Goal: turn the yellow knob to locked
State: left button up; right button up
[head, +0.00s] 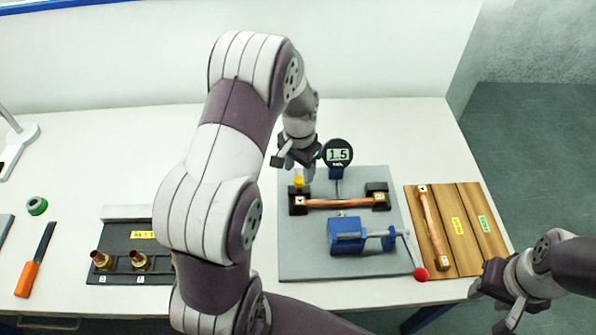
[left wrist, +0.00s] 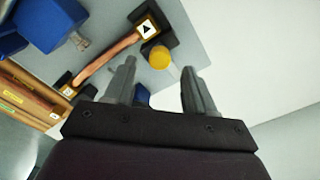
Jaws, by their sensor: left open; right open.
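The yellow knob (head: 299,181) stands at the left black block on the grey plate (head: 300,262), beside the end of a copper pipe (head: 340,203). My left gripper (head: 294,167) is open just above and behind the knob. In the left wrist view the knob (left wrist: 159,57) appears between and beyond the two open fingertips (left wrist: 157,67), with nothing held. I cannot tell any locked marking on it. My right gripper (head: 496,294) is open and empty at the lower right, off the table's front right corner.
A round gauge (head: 338,153) reading 1.5 stands close to the right of my left gripper. A blue vise (head: 347,235) with a red-tipped handle sits in front of the pipe. A wooden board (head: 465,235) lies right; brass fittings (head: 140,260) stand left.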

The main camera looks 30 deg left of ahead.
aim_at(299, 179)
pick_arm(q)
jog(key=shift+s+a+f, duration=0.15)
jog(key=shift+f, duration=0.45)
jog(key=shift+s+a+f, duration=0.1)
jog(key=shift+f, duration=0.5)
jog(key=shift+w+d+f, duration=0.1)
jog(key=shift+d+f, duration=0.1)
jog(key=shift+f, duration=0.1)
jog(key=shift+w+d+f, duration=0.15)
jog(key=shift+w+d, duration=0.05)
jog(key=shift+s+a, duration=0.1)
jog(key=shift+a, duration=0.05)
jog(key=c, duration=0.5)
grip_shut()
